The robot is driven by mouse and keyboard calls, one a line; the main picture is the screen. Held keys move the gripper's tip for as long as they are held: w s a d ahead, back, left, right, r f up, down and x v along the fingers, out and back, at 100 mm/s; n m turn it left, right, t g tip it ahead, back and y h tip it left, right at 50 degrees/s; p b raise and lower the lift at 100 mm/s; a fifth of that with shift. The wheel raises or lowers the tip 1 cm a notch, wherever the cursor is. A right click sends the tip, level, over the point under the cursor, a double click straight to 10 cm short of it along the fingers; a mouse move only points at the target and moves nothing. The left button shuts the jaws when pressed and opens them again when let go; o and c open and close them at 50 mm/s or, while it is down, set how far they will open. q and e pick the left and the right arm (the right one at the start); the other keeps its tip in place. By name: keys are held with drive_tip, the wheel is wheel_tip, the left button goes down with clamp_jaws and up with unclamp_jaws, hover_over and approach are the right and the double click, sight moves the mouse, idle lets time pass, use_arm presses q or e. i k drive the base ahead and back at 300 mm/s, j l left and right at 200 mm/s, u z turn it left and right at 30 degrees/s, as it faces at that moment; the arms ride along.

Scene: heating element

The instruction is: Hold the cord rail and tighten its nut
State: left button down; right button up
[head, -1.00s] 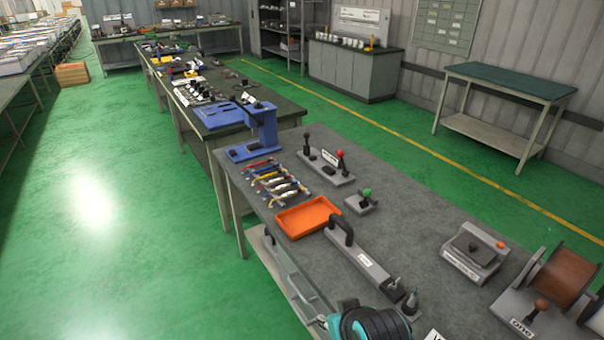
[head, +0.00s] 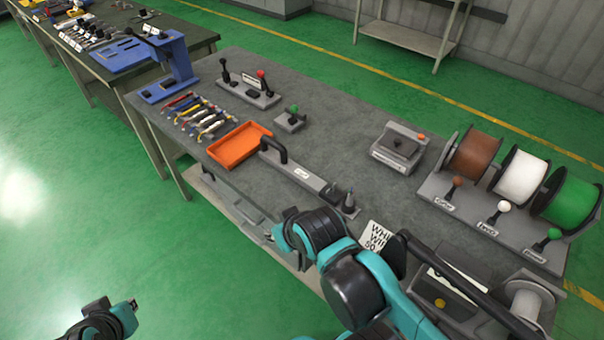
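A long grey rail-like bar (head: 302,172), which looks like the cord rail, lies on the grey workbench (head: 345,110). It has a black upright handle (head: 275,150) at its left end and a white label. Small dark upright fittings (head: 339,197) stand at its right end; I cannot make out which is the nut. My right arm, teal and black, reaches in from the bottom, in front of the bar's right end, but no fingers show. Part of my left arm shows at the bottom left, off the bench; its fingers are not visible either.
An orange tray (head: 240,146), coloured hand tools (head: 203,117) and a blue stand (head: 172,68) are on the left. A grey device (head: 400,148) and brown, white and green spools (head: 522,176) stand right. A white lettered sign (head: 376,238) is beside my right arm. The bench middle is clear.

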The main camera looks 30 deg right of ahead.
sight(331, 191)
drive_tip(key=z, duration=1.35)
drive_tip(key=i+j+z, duration=0.25)
drive_tip(key=j, duration=0.2)
drive_tip(key=j+z, duration=0.2)
drive_tip(key=j, duration=0.2)
drive_tip(key=i+j+z, duration=0.25)
drive_tip(key=j, duration=0.25)
drive_tip(key=k, duration=0.1)
